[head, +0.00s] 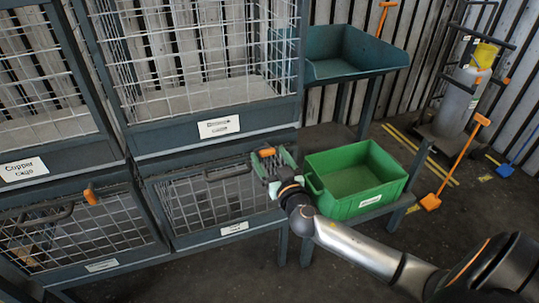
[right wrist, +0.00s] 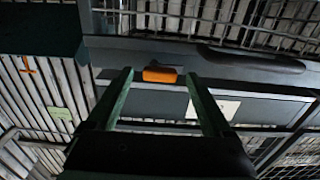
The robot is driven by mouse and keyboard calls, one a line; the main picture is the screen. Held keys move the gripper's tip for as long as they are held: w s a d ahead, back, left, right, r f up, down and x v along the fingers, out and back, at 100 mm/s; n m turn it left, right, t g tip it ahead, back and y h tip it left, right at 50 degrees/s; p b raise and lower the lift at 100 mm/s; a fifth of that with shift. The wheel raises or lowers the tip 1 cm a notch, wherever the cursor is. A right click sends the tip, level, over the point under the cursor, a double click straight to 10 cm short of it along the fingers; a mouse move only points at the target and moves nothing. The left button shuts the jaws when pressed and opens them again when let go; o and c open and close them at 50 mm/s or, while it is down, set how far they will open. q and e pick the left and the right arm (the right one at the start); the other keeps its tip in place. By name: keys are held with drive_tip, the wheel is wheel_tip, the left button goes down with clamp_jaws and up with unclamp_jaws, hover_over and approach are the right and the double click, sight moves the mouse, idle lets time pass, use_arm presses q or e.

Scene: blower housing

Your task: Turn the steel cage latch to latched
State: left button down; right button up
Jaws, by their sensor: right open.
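An orange latch (head: 266,152) sits at the upper right corner of the lower middle cage door (head: 205,200). It appears to lie roughly level. The label below this door (head: 234,228) is too small to read surely. My right gripper (head: 273,160) is at this latch, its green fingers spread. In the right wrist view the orange latch (right wrist: 160,74) lies between the tips of the two open fingers (right wrist: 158,78), with gaps on both sides. I cannot tell whether the fingertips reach past it. My left gripper is out of view.
A second orange latch (head: 90,195) on the lower left cage stands more upright. A dark handle bar (head: 228,172) runs left of the nearer latch. A green bin (head: 358,178) stands close right of my gripper. Open floor lies in front.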

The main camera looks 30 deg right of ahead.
drive_tip(key=shift+w+d, duration=0.1)
drive_tip(key=shift+w, duration=0.3)
clamp_jaws()
idle(0.5)
